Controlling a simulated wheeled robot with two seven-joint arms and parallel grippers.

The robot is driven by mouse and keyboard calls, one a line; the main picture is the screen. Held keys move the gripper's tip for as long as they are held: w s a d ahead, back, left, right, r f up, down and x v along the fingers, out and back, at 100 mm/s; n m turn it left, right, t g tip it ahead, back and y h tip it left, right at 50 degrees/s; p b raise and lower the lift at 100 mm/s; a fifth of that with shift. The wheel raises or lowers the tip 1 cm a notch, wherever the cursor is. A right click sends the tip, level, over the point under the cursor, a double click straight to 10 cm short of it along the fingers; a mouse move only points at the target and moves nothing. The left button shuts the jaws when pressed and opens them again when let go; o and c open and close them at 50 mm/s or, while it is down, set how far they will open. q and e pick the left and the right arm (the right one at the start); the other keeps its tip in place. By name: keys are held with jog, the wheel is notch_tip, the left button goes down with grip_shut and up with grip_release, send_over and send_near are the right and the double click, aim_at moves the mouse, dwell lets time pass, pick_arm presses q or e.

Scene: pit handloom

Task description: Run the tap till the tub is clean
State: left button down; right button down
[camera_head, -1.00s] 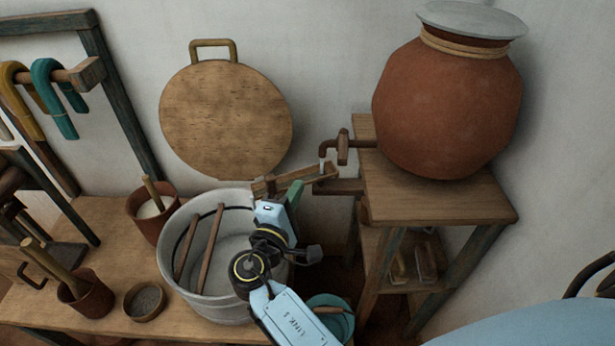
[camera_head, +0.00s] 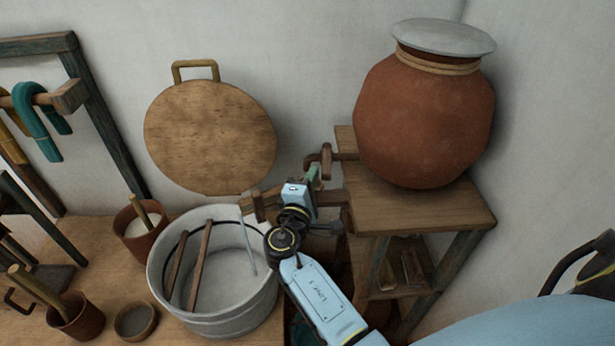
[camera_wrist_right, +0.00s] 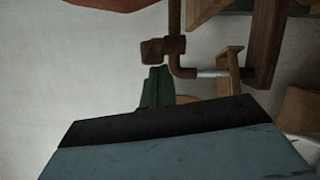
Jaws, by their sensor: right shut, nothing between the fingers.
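The brown tap (camera_head: 326,158) sticks out from the large clay pot (camera_head: 425,120). A short pale stream of water (camera_wrist_right: 212,73) runs from its spout in the right wrist view. A wooden trough (camera_head: 258,205) lies below the spout, partly hidden by my right arm. A thin stream (camera_head: 247,245) falls from the trough's end into the grey tub (camera_head: 215,318). Two brown sticks (camera_head: 200,265) lean in the tub. My right gripper (camera_head: 313,172), with green fingers, is shut and empty just beside the tap. Its fingertips (camera_wrist_right: 158,70) appear close to the tap handle (camera_wrist_right: 160,48); contact is unclear. My left gripper is out of view.
The pot stands on a wooden stand (camera_head: 420,212) at right. A round wooden board (camera_head: 210,135) leans on the wall. Clay pots (camera_head: 145,240) with sticks and a small bowl (camera_head: 135,320) stand on the bench left of the tub.

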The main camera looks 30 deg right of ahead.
jog(key=shift+s, duration=0.1)
jog(key=shift+s+d+r+n+t+y+p, duration=0.1)
jog(key=shift+s+d+n+t+y+p, duration=0.3)
jog(key=shift+s+d+n+t+y, duration=0.35)
jog(key=shift+w+d, duration=0.1)
jog(key=shift+d, duration=0.15)
